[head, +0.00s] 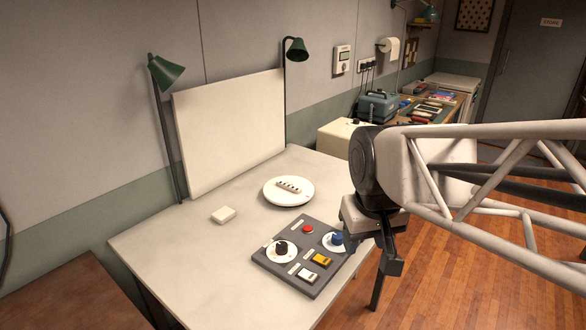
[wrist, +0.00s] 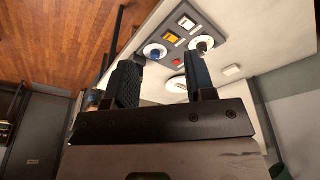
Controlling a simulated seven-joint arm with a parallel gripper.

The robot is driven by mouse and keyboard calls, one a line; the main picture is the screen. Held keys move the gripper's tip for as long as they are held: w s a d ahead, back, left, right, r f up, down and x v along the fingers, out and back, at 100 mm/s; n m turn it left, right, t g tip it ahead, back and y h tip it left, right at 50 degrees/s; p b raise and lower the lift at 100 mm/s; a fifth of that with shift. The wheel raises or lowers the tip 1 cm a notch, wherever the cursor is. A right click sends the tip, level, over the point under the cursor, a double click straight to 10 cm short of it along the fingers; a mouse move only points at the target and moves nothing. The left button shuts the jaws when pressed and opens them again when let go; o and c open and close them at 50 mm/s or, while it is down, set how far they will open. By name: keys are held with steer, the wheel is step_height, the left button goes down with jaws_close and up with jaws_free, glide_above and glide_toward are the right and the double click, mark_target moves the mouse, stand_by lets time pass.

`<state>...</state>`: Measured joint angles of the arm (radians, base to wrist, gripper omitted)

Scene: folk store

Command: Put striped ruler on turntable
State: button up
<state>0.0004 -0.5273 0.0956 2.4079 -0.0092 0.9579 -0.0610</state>
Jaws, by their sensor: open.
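The turntable, a white round disc (head: 276,197), stands on the pale table in the head view. A small light bar with dark bands (head: 289,187), which looks like the striped ruler, lies on top of it. My gripper (head: 388,268) is past the table's right side, apart from both. In the wrist view its two dark fingers (wrist: 163,75) are spread with nothing between them that they hold. The turntable also shows partly between the fingers there, beyond them; the bar is too small to make out.
A dark control panel (head: 291,279) with dials, a red button and switches lies at the table's front right. A small white block (head: 223,214) lies left of the turntable. A white upright board (head: 230,130) and two green lamps stand behind. The table's left front is clear.

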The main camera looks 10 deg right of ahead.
steer(key=s+f+m, duration=0.1)
steer(key=s+f, duration=0.2)
steer(key=s, duration=0.3)
steer(key=shift+s+d, duration=0.15)
steer(key=shift+s, duration=0.2)
